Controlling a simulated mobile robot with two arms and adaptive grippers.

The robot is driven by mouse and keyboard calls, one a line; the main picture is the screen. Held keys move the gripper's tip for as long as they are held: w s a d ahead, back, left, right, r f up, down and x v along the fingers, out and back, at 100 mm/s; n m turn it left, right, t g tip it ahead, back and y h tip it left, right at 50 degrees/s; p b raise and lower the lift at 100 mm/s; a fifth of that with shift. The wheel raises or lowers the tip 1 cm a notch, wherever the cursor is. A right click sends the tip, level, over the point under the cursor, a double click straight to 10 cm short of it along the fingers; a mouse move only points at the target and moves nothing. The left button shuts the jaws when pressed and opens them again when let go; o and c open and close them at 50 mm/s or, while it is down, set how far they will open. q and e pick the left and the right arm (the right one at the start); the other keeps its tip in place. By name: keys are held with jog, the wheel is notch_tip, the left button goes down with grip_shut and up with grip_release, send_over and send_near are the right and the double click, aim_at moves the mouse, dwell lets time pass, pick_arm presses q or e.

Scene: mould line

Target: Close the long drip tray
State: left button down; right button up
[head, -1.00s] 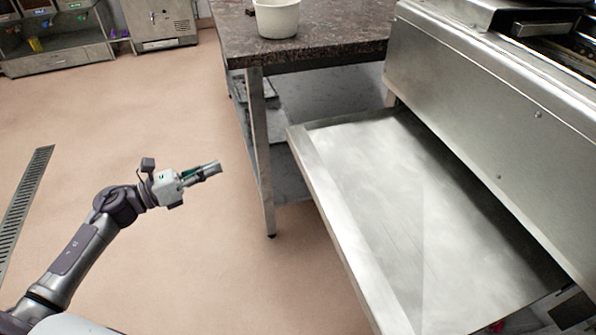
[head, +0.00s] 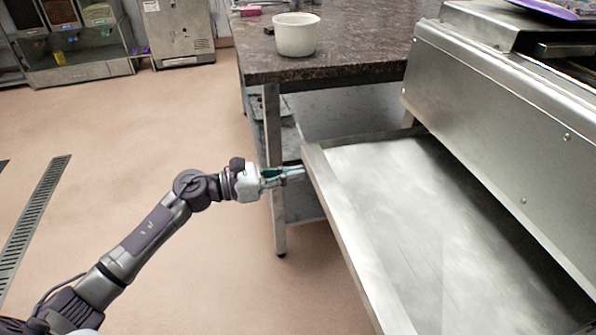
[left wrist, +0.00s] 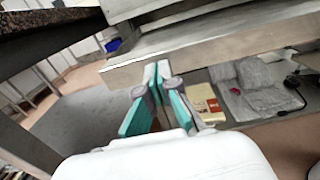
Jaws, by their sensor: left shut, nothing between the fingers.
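The long drip tray (head: 405,205) is a flat, shallow metal tray pulled out from under the steel machine (head: 490,120) on the right. Its raised front edge faces left, towards my left arm. My left gripper (head: 300,174) is shut and empty, at the outer side of that edge near its far end. In the left wrist view, the closed fingertips (left wrist: 157,70) are right at the tray's metal edge (left wrist: 225,42). I cannot tell whether they touch it. My right gripper is not in view.
A dark stone-topped table (head: 345,62) with metal legs stands behind the tray's far end and carries a white pot (head: 296,35). A floor drain (head: 35,212) lies at the left. The floor left of the tray is clear. Dispensers (head: 75,35) stand at the back left.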

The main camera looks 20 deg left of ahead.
pick_arm(q)
jog(key=shift+w+d, duration=0.4)
jog(key=shift+d, duration=0.1)
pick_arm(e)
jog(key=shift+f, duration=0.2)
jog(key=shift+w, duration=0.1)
